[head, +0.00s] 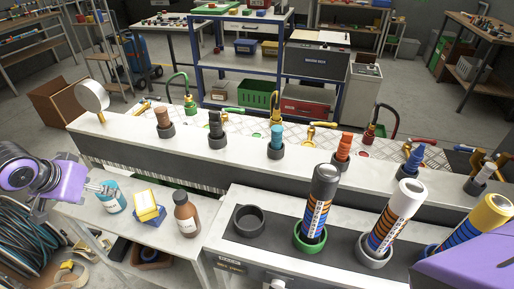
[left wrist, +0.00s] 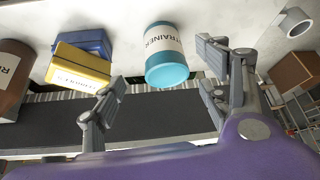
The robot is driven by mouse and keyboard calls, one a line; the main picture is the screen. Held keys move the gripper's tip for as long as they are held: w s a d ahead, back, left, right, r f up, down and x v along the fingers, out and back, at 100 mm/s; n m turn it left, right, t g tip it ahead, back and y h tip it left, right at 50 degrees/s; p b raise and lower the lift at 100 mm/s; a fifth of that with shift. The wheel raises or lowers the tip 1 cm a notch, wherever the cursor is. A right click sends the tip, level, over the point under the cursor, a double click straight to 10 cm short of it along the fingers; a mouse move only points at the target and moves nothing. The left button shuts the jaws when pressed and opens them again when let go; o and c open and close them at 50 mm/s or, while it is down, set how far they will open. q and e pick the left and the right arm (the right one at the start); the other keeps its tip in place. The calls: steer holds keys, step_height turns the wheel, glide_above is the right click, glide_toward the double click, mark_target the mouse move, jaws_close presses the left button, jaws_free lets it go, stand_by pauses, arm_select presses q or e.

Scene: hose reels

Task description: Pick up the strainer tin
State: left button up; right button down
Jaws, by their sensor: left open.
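The strainer tin (head: 111,198) is a teal cylinder with a white label, standing on the small light table at the left. In the left wrist view the tin (left wrist: 167,62) shows its label reading "STRAINER". My left gripper (head: 107,189) is open beside the tin in the head view, its fingertips overlapping the tin's upper part. In the left wrist view the fingers (left wrist: 160,92) are spread apart with the tin beyond the gap between them; I cannot tell whether either touches it. A purple part of my right arm shows at the lower right; its gripper is not visible.
A yellow box (head: 146,206) with a blue one beside it and a brown bottle (head: 187,213) stand to the right of the tin. A long grey bench (head: 240,165) runs behind. A hose reel (head: 28,222) is at the left, below my left arm.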

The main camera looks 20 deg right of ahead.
mark_target(114, 206)
arm_select(q)
steer(key=x, duration=0.7)
steer(key=shift+w+a+f+b, duration=0.25)
steer(key=shift+w+a+b, duration=0.05)
steer(key=shift+c, duration=0.5)
steer(key=c, duration=1.1)
steer(key=shift+c, duration=0.6)
steer(key=shift+r, duration=0.15)
